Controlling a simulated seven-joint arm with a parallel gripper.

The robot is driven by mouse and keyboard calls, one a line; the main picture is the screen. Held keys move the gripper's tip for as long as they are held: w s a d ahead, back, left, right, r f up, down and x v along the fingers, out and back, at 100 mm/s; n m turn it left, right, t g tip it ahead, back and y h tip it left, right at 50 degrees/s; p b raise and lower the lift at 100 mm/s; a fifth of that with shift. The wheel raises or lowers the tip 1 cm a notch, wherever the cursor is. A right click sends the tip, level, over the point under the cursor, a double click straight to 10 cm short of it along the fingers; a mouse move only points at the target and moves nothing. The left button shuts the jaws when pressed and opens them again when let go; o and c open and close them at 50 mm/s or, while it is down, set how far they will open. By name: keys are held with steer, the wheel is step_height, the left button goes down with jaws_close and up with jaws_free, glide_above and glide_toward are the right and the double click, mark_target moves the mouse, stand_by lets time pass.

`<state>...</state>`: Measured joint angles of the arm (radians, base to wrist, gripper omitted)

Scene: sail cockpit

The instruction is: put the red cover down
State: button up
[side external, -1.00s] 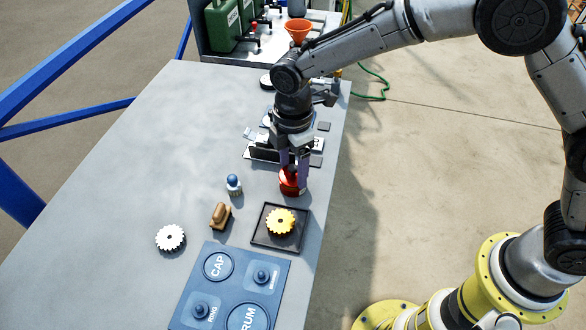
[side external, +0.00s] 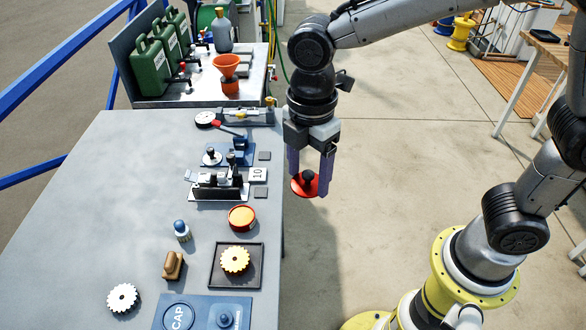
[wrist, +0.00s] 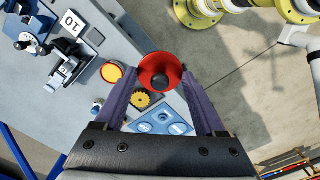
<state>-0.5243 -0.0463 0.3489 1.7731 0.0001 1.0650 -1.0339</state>
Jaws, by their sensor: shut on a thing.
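The red cover (side external: 301,187) is a round disc with a black knob on top. My gripper (side external: 309,181) is shut on it by the knob, fingers pointing down, and holds it in the air just right of the table's edge in the side view. In the wrist view the cover (wrist: 172,66) sits between the two purple fingertips of my gripper (wrist: 160,86). A round red case (side external: 242,218), open with a yellow-orange inside, stands on the table to the left; it also shows in the wrist view (wrist: 111,71).
The grey table (side external: 110,210) has clear room on its left. Near the case are a black tray (side external: 214,264) with a yellow gear (side external: 235,260), a blue-topped bottle (side external: 181,231), a brown stamp-like block (side external: 173,265) and a device marked 10 (side external: 218,186). A white gear (side external: 122,298) lies front left.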

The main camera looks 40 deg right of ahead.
steer(key=w+d+f+m, duration=0.4)
steer(key=d+f+m, duration=0.4)
steer(key=m, duration=0.1)
steer(key=w+d+f+m, duration=0.5)
steer(key=d+f+m, duration=0.3)
steer(key=d+f, duration=0.1)
steer(key=shift+w+m, duration=0.3)
steer(key=shift+m, duration=0.1)
